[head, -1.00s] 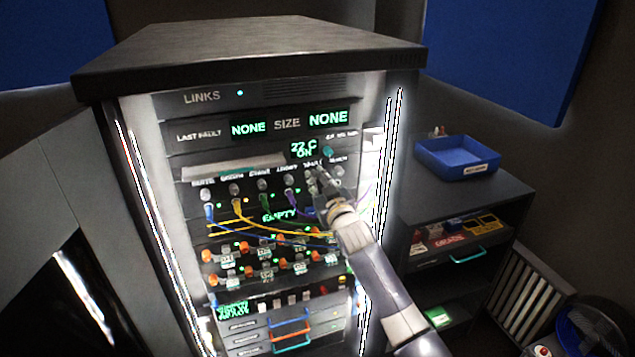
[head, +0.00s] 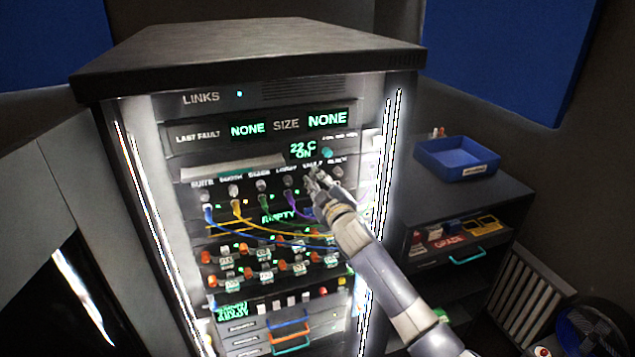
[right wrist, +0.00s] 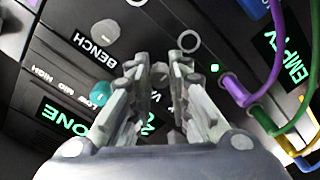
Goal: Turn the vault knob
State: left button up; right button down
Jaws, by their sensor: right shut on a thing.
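The vault knob (right wrist: 160,73) is a small grey knob on the rack's front panel. It sits in the row of labelled knobs, beside the bench knob (head: 337,172), which also shows in the right wrist view (right wrist: 105,32). My right gripper (head: 314,182) reaches in from the lower right and is at the vault knob. In the right wrist view my right gripper (right wrist: 160,75) has its fingers on both sides of the knob, shut on it. The fingers cover most of the knob in the head view, so its pointing direction is unclear. My left gripper is not in view.
A teal knob (head: 327,153) sits just above the row, next to a display (head: 303,151) reading 22 C ON. Coloured cables, including a purple one (right wrist: 277,60), hang close to the fingers. A blue bin (head: 455,155) stands on the side cabinet at right.

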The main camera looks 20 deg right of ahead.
jog(key=shift+f, duration=0.1)
jog(key=c, duration=1.5)
grip_release()
jog(key=shift+s, duration=0.5)
jog(key=s, duration=1.1)
jog(key=shift+d, duration=0.2)
